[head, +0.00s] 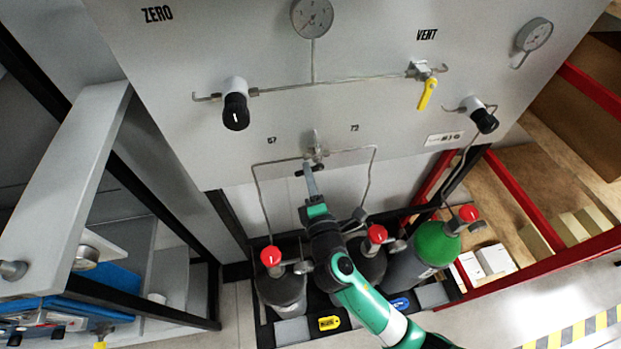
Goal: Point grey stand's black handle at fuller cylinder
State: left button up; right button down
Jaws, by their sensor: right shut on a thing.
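On the grey panel (370,100), a small valve (316,152) sits where two thin pipes meet. Its black handle (299,173) shows just below it, at the tips of my right gripper (308,174), which is shut on it. The gripper hides part of the handle, so its exact direction is hard to tell. Small labels read like 67 at left and 72 at right. The left pipe runs down toward the left dark cylinder (283,290), the right pipe toward the middle dark cylinder (371,266). Both have red knobs. My left gripper is not in view.
A green-topped grey cylinder (418,259) stands at right, beside a red-framed shelf (520,195). The panel also carries a yellow VENT lever (427,94), black knobs (236,112) and round gauges (312,17). A grey frame (70,185) stands at left.

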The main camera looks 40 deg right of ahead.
jog(key=shift+r+m+b, duration=0.3)
jog(key=shift+m+b, duration=0.05)
jog(key=shift+m, duration=0.75)
jog(key=shift+r, duration=0.1)
jog(key=c, duration=0.8)
grip_release()
jog(key=p+v, duration=0.8)
jog(key=v, duration=0.3)
jog(key=shift+s+a, duration=0.2)
jog(key=shift+s, duration=0.1)
